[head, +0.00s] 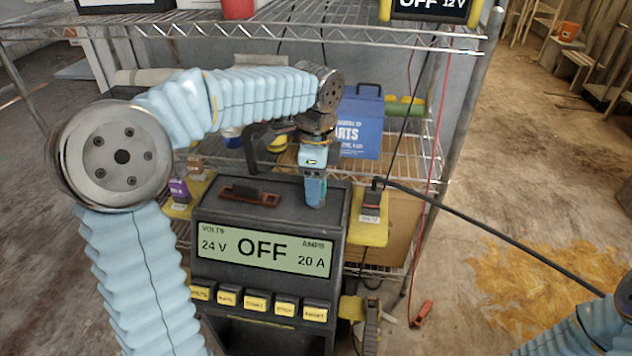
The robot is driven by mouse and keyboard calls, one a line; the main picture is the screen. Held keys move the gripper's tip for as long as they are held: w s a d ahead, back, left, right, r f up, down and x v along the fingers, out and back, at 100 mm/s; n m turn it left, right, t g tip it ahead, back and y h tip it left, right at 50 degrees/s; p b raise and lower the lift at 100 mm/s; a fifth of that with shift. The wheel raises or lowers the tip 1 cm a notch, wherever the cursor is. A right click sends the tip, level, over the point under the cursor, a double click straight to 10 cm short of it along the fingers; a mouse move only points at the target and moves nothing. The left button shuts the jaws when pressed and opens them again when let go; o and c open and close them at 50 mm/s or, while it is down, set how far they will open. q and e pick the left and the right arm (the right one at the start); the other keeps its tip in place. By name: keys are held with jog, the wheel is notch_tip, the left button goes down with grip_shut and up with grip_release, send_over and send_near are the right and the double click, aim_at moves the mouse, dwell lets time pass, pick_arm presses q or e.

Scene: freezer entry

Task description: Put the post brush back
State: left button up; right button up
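My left gripper (315,190) points down over the right part of the top of the grey charger (215,207), whose display reads 24 V, OFF, 20 A. Its light blue fingers show as one narrow shape, so I cannot tell whether they hold anything. I cannot pick out the post brush with certainty. A brown piece with a dark grip (249,194) lies on the charger top, left of the gripper; it may be a handle or a brush. Part of my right arm shows at the lower right, and its gripper is out of view.
Yellow side ledges flank the charger; the right one (367,232) bears a dark clamp (371,197), the left a purple item (179,191). A blue box (361,125) stands on the wire shelf behind. A black cable (500,235) crosses rightward. A red clamp (423,313) lies on the floor.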

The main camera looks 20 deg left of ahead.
pick_arm(q)
notch_tip(320, 180, up, 12)
jog(key=shift+r+p, duration=0.2)
jog(key=shift+p, duration=1.05)
dwell(0.6)
